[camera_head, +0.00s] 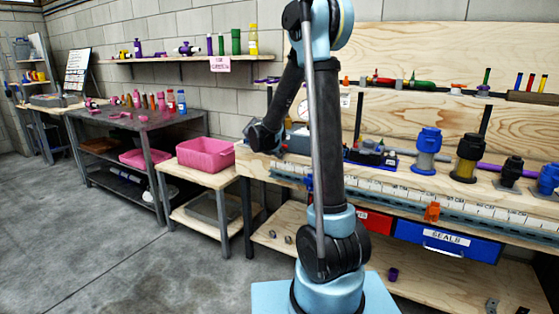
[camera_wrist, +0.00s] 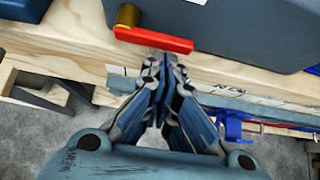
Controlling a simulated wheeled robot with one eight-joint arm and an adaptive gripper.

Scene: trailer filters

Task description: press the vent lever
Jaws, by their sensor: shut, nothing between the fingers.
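A red lever (camera_wrist: 165,41) sticks out to the right from a brass fitting (camera_wrist: 128,16) on a grey-blue housing (camera_wrist: 240,30) in the wrist view. I take this red bar to be the vent lever. My gripper (camera_wrist: 162,62) is shut and empty. Its fingertips are just below the lever's lower edge in the picture, near the lever's middle. I cannot tell whether they touch it. In the head view my wrist end (camera_head: 265,135) is over the left end of the workbench, and the lever cannot be made out there.
The wooden bench edge (camera_wrist: 60,43) runs beneath the housing, with a blue clamp-like part (camera_wrist: 232,125) at right. In the head view, blue (camera_head: 428,150) and black (camera_head: 468,157) fittings stand farther right on the bench. A pink bin (camera_head: 205,154) sits on a low table at left.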

